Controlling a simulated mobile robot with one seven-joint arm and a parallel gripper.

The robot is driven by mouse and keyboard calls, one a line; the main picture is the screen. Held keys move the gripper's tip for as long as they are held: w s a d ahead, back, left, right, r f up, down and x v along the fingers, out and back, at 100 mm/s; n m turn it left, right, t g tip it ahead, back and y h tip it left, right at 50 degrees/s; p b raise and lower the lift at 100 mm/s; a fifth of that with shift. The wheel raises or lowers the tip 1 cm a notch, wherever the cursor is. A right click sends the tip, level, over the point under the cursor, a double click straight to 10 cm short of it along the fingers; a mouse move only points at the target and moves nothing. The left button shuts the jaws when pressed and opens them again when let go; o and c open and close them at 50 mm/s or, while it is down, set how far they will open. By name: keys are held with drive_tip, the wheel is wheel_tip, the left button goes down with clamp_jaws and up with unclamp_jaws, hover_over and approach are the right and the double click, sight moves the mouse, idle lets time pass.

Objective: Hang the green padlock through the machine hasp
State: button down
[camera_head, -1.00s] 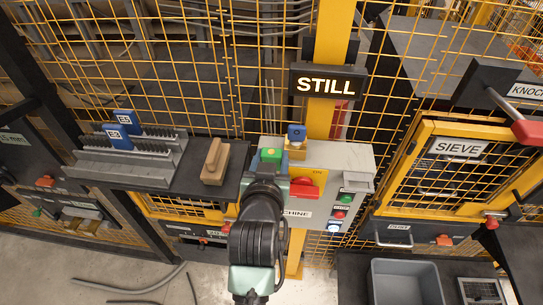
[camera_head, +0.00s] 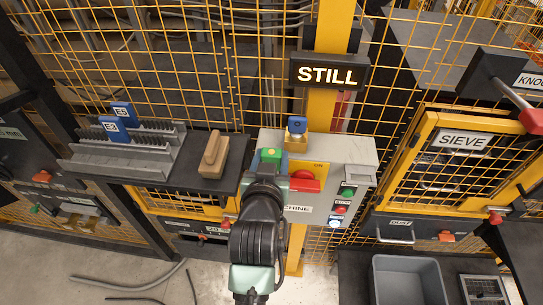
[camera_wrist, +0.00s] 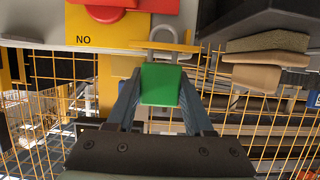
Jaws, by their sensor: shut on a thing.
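My gripper (camera_wrist: 160,98) is shut on the green padlock (camera_wrist: 160,84). The padlock's grey shackle (camera_wrist: 165,33) points up in the wrist view, at a yellow tab (camera_wrist: 140,46) under the red handle. I cannot tell whether the shackle passes through the tab or only overlaps it. In the head view the green padlock (camera_head: 270,156) shows at the end of my arm, in front of the left side of the grey machine box (camera_head: 358,150) and left of its red handle (camera_head: 304,181). The fingertips are mostly hidden there.
A blue-topped piece (camera_head: 297,125) stands on a yellow mount above the box. A wooden block (camera_head: 213,155) lies on the dark shelf to the left, beside a rack with blue tags (camera_head: 113,128). A lit STILL sign (camera_head: 328,75) hangs above. A grey bin (camera_head: 406,285) is lower right.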

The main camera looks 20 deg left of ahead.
drive_tip(key=shift+f+b, duration=0.35)
drive_tip(key=shift+f, duration=0.2)
drive_tip(key=shift+c, duration=1)
unclamp_jaws()
drive_tip(key=b+v, duration=0.3)
drive_tip(key=v, duration=1)
